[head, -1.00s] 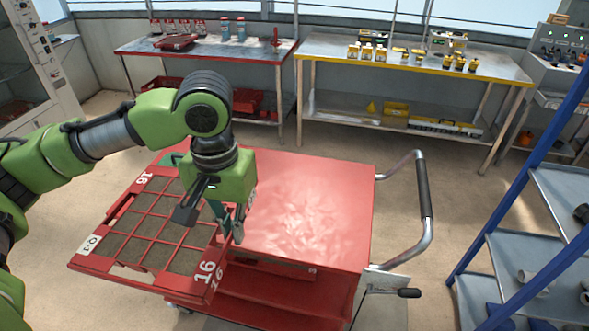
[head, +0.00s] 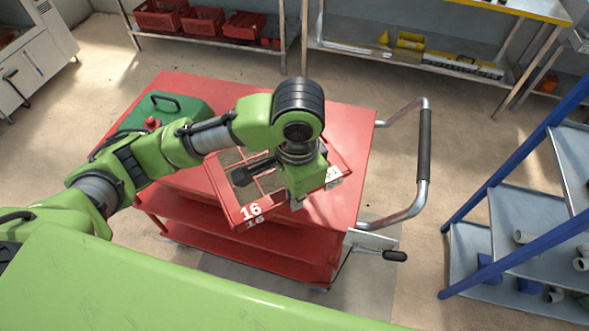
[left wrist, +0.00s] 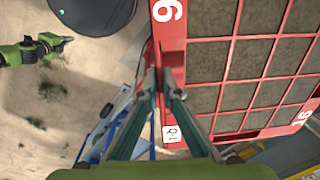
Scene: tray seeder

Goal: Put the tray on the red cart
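The red cart (head: 345,130) stands in the middle of the head view, with its handle on the right.
A green canister (head: 188,106) stands on the cart's far left part, behind my left arm. The curved cart handle (head: 423,150) juts out right. A blue-framed shelf (head: 515,165) stands further right. Benches with red crates (head: 203,22) line the back. The cart top's right side is bare.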

